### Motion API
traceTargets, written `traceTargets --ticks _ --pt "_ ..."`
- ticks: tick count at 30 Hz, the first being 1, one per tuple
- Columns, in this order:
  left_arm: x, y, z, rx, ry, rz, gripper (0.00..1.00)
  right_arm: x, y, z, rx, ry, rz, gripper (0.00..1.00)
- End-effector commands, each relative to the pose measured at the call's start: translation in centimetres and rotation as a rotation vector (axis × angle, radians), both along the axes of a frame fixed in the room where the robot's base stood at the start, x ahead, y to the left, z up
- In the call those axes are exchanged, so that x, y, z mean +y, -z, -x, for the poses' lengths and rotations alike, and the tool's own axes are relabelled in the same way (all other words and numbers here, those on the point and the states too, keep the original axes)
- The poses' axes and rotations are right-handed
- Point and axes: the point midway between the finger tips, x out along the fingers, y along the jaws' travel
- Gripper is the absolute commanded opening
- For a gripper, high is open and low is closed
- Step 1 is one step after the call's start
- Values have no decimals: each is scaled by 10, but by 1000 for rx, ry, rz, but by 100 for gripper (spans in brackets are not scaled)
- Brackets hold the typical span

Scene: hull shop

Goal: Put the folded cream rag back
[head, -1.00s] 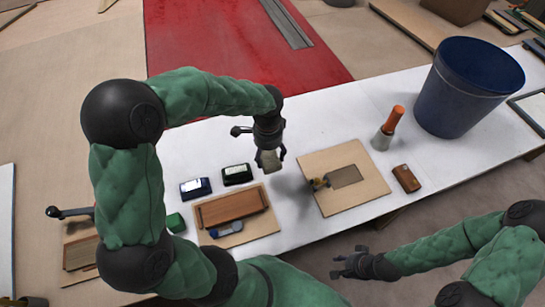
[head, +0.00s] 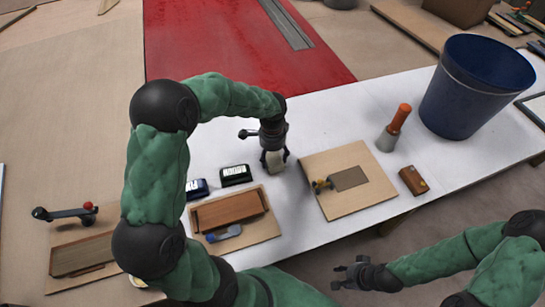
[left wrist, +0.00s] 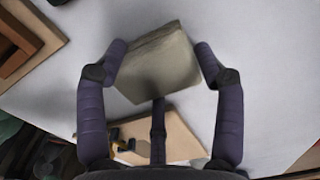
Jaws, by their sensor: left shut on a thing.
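The folded cream rag (left wrist: 158,65) is a pale, thick folded square between the two fingers of my left gripper (left wrist: 160,62) in the left wrist view. In the head view my left gripper (head: 275,168) points down over the white table, between the two wooden boards, shut on the rag (head: 274,160). Whether the rag touches the table cannot be told. My right gripper (head: 347,275) is off the table's near edge, with nothing seen in it; its fingers appear apart.
A board with a wooden tray (head: 228,211) and a blue tool (head: 223,233) lies left. A board with a grey plate (head: 349,179) lies right. Two dark stamp-like blocks (head: 236,175), an orange-handled tool (head: 395,127), a brown block (head: 413,180) and a blue bucket (head: 475,88) stand on the table.

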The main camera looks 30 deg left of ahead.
Motion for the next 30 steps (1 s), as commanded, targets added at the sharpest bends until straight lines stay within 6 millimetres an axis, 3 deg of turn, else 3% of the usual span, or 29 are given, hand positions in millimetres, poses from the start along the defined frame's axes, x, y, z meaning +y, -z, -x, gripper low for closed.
traceTargets --ticks 9,10,12,23,30 --pt "0 2 0 -1 0 0 38 0 0 0 -1 0 0 40" --pt "0 2 0 -1 0 0 77 0 0 0 -1 0 0 40" --pt "0 1 0 -1 0 0 92 0 0 0 -1 0 0 40" --pt "0 0 0 -1 0 0 92 0 -1 0 -1 0 0 40" --pt "0 -28 -1 -3 0 -1 92 0 -15 0 -1 0 0 40"
